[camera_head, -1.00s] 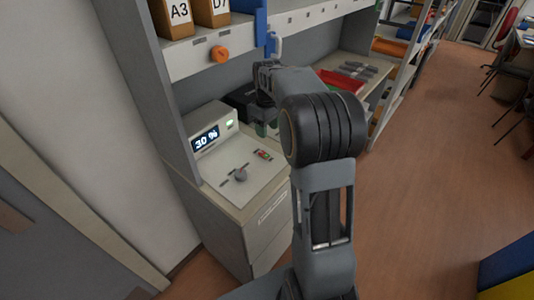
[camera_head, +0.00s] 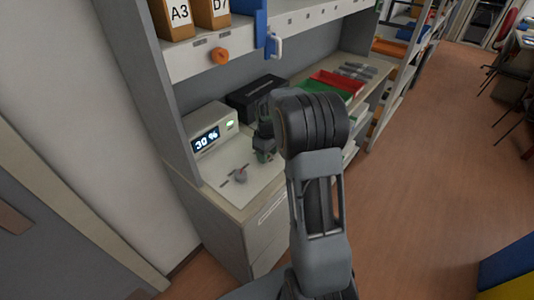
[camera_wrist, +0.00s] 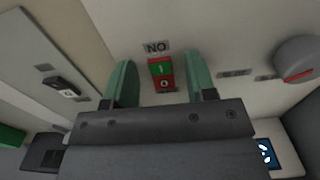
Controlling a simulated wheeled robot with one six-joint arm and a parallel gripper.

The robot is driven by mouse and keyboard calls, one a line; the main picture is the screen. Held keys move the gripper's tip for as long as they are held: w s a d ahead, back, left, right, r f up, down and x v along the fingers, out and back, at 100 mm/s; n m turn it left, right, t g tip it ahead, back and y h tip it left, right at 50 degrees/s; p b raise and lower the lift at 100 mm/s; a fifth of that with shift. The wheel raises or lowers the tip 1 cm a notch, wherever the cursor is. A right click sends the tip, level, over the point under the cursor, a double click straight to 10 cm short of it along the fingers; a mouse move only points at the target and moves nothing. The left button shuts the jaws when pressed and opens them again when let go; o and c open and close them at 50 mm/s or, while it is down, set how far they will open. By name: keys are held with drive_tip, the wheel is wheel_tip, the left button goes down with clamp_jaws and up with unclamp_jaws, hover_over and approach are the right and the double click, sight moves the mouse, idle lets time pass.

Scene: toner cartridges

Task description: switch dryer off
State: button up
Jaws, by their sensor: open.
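A white unit with a lit display reading 30 % (camera_head: 207,138) stands on a pale panel (camera_head: 222,190). A grey knob (camera_head: 240,176) sits on the panel; in the wrist view a grey knob with a red mark (camera_wrist: 297,62) is at the right. A small rocker switch (camera_wrist: 161,74), green "1" above and red "0" below, has a label reading "NO" above it. In the head view my gripper hides the switch. My gripper (camera_head: 263,155) points down at the panel, open, its green fingertips on either side of the switch in the wrist view. Contact cannot be told.
A black box (camera_head: 256,95) stands behind my gripper, with green (camera_head: 320,88) and red (camera_head: 338,82) trays to its right. A shelf with an orange knob (camera_head: 220,55) and a blue holder (camera_head: 262,28) overhangs the bench.

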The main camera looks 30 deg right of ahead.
drive_tip(key=shift+c, duration=0.5)
drive_tip(key=c, duration=0.8)
drive_tip(key=shift+a+r+g+p, duration=0.1)
drive_tip(key=shift+r+g+p, duration=0.35)
drive_tip(key=shift+p, duration=0.7)
drive_tip(key=shift+w+f+g+h+p, duration=0.15)
drive_tip(key=shift+w+g+h+p, duration=0.1)
drive_tip(key=shift+g+h+p, duration=0.4)
drive_tip(key=shift+f+g, duration=0.15)
drive_tip(key=shift+g, duration=0.15)
drive_tip(key=o, duration=0.9)
drive_tip(key=shift+v, duration=3.75)
